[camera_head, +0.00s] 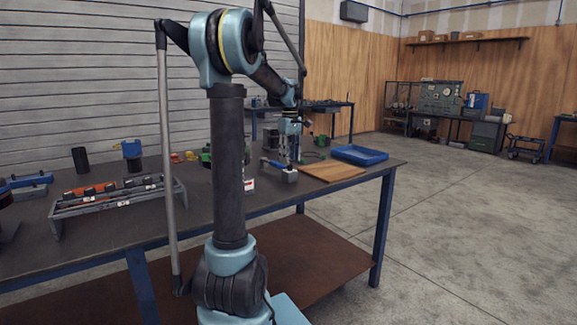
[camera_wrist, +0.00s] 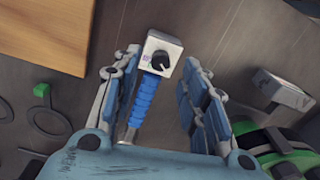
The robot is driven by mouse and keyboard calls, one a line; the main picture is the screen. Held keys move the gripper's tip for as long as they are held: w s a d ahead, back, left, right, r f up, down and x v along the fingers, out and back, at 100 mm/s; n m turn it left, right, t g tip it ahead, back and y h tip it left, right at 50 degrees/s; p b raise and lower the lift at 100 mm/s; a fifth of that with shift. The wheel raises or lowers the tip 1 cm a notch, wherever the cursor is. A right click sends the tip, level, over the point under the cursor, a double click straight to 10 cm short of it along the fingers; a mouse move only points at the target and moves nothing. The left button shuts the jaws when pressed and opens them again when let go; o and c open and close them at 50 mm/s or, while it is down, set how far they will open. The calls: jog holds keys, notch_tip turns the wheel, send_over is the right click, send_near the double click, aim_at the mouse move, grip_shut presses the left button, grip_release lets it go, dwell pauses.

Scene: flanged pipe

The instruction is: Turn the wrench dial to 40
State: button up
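The wrench (camera_wrist: 144,98) has a ribbed blue handle and a pale square block at its end. On that block is a round black dial (camera_wrist: 160,60), its setting too small to read. In the head view the wrench (camera_head: 271,163) lies on the table, its blue handle partly hidden by my gripper (camera_head: 289,158). The dial block sits between and just beyond the fingertips.
A wooden board (camera_head: 333,171) and a blue tray (camera_head: 360,155) are to the right on the table (camera_head: 115,223). A grey-topped tool with green parts (camera_wrist: 285,95) lies close to the right finger. A rack of tools (camera_head: 118,196) stands at the left.

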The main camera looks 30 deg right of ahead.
aim_at(290, 167)
jog(key=shift+f, duration=1.85)
grip_shut()
